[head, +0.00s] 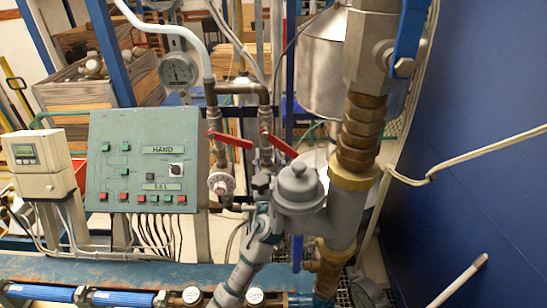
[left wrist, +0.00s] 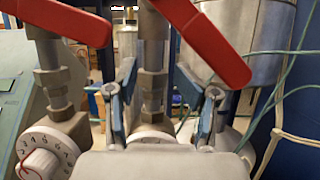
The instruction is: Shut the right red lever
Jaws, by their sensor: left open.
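The right red lever (head: 279,144) slants down to the right on the right vertical pipe. It shows large at the top of the left wrist view (left wrist: 212,42). The left red lever (head: 230,139) sits on the pipe to its left, at a similar slant. My left gripper (head: 262,184) is just below the right lever, partly hidden against the pipework. In the left wrist view my left gripper (left wrist: 164,108) is open, its fingers either side of the right brass pipe (left wrist: 152,88) and below the right lever. I cannot tell whether it touches anything. My right gripper is not in view.
A grey meter body (head: 300,188) and thick brass pipe (head: 358,130) stand close to the right of my left arm. A green control panel (head: 140,160) is at left. Dials (left wrist: 48,150) sit low on the pipes. A blue wall (head: 480,120) bounds the right.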

